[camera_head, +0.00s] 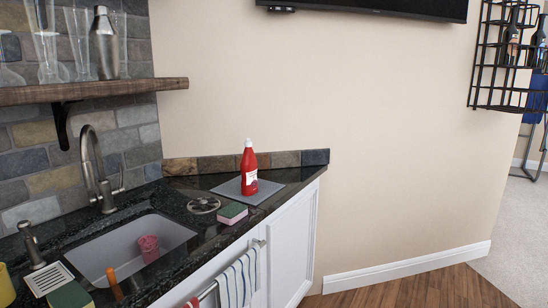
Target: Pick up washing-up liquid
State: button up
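The washing-up liquid is most likely the red bottle (249,172) with a pale label. It stands upright on a grey mat (228,188) at the back corner of the dark countertop, near the wall. Nothing hides the bottle. My gripper is not in view.
A green and pink sponge (233,213) and a round metal drainer (203,205) lie left of the mat. A striped towel (238,281) hangs in front. A shelf (90,91) with glassware overhangs at left.

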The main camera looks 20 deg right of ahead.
aim_at(249, 164)
jog(key=i+l+z, duration=0.25)
jog(key=l, duration=0.25)
jog(key=i+l+z, duration=0.3)
jog(key=i+l, duration=0.15)
jog(key=i+j+z, duration=0.2)
jog(key=i, duration=0.3)
jog(key=i+z, duration=0.15)
jog(key=i, duration=0.3)
jog(key=i+j+z, duration=0.2)
jog(key=i, duration=0.25)
jog(key=j, duration=0.1)
